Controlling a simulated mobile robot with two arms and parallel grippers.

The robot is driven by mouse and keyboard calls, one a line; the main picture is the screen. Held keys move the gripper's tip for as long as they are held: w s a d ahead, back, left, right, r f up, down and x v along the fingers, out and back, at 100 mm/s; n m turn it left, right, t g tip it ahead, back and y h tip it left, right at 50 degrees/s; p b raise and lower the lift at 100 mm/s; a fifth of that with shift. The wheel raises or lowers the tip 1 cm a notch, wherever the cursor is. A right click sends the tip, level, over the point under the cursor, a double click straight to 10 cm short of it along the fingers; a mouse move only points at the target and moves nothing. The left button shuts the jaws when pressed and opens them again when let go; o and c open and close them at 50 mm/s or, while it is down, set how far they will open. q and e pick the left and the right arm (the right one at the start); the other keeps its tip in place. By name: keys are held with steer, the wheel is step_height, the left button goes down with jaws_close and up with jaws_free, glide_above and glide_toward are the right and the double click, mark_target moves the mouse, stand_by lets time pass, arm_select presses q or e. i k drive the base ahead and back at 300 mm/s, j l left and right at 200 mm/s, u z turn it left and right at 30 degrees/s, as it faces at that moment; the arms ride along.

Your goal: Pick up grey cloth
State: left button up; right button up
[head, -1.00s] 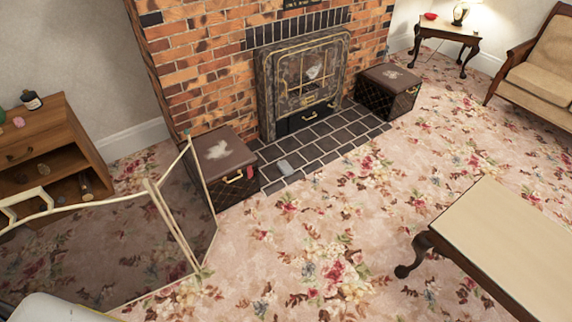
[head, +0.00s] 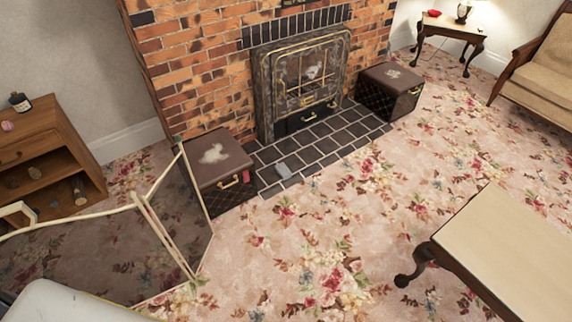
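A pale grey, crumpled cloth-like patch (head: 213,153) lies on the lid of the left dark brown box beside the fireplace. A small flat grey item (head: 284,170) lies on the dark hearth tiles, right of that box. I cannot tell for sure which of these is the grey cloth. Neither of my grippers shows in the head view.
The left box (head: 226,188) and a right box (head: 390,92) flank the fireplace (head: 300,85). A folding screen (head: 185,215) stands at the left, near a wooden cabinet (head: 45,150). A low table (head: 510,240) is at the right. Open floral carpet (head: 310,235) lies between.

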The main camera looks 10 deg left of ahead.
mark_target(282, 170)
steer(key=i, duration=0.9)
steer(key=i+l, duration=0.1)
steer(key=i, duration=0.8)
steer(key=u, duration=0.05)
